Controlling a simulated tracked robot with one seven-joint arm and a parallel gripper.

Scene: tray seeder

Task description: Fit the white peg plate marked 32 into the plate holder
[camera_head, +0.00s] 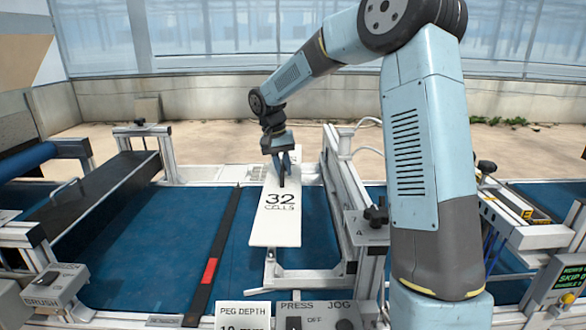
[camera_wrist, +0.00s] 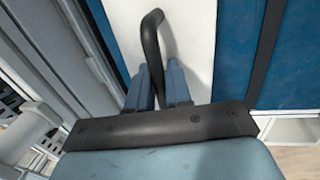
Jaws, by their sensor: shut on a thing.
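The white peg plate (camera_head: 276,229) marked "32 CELLS" shows in the head view near the middle, long and narrow, over the blue belt. It also fills the upper middle of the wrist view (camera_wrist: 190,45). My gripper (camera_head: 284,165) is at the plate's far half. In the wrist view my gripper (camera_wrist: 160,88) has its blue fingers shut on the plate's black handle (camera_wrist: 152,40). The silver plate holder (camera_head: 310,281) appears as a metal frame beside and below the plate's near end. Whether the plate touches the frame cannot be told.
A black bar with a red mark (camera_head: 209,271) lies left of the plate. A press frame upright with a black knob (camera_head: 376,215) stands to the right. A control panel (camera_head: 295,318) is at the front edge. Open blue belt (camera_head: 150,260) lies at left.

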